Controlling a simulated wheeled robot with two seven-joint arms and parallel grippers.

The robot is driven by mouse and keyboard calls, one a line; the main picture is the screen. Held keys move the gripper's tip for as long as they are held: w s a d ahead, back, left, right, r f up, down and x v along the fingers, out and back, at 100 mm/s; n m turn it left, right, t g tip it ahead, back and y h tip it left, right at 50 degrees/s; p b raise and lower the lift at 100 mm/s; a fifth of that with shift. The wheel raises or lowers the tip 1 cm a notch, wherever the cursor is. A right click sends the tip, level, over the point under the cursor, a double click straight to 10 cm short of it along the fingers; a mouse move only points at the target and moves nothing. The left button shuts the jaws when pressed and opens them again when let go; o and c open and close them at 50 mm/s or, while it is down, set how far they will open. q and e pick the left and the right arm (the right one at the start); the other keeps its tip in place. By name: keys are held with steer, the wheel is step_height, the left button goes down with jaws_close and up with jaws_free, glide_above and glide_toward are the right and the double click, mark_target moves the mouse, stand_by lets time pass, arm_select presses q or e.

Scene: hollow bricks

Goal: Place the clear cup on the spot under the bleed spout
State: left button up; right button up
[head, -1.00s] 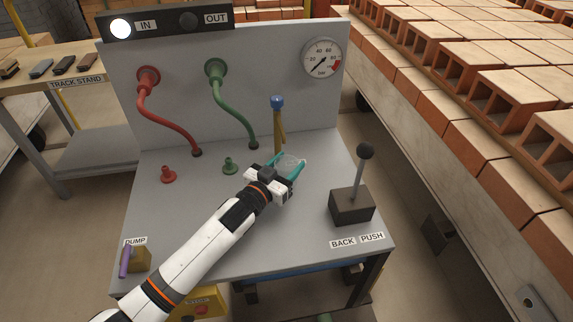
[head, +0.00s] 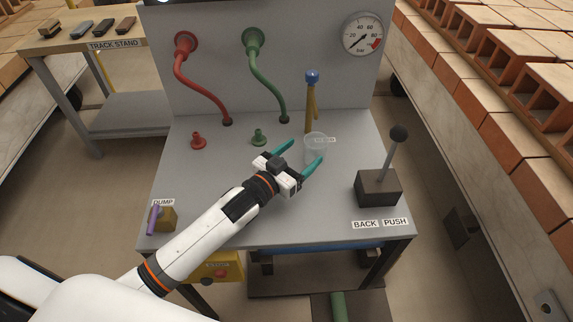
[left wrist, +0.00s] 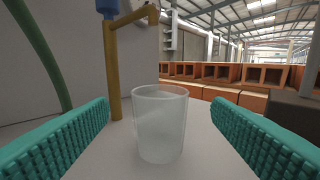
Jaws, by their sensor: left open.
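The clear cup (head: 316,149) stands upright on the grey bench top, close in front of the yellow bleed spout (head: 312,108) with its blue knob. A small label there is partly hidden by the cup. My left gripper (head: 303,153) is open, its teal fingers apart and pointing at the cup. In the left wrist view the cup (left wrist: 160,125) stands ahead between the fingers with gaps at both sides. The spout (left wrist: 115,70) rises behind it to the left, its outlet above the cup; I cannot tell if they line up exactly. My right gripper is not in view.
A black-knobbed lever (head: 380,185) stands to the right of the cup. A green fitting (head: 258,137) and a red fitting (head: 198,140) stand to the left, with hoses behind. A purple dump handle (head: 153,219) is at the front left. The front middle of the bench is clear.

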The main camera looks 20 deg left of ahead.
arm_select(q)
steer(key=shift+v, duration=2.8)
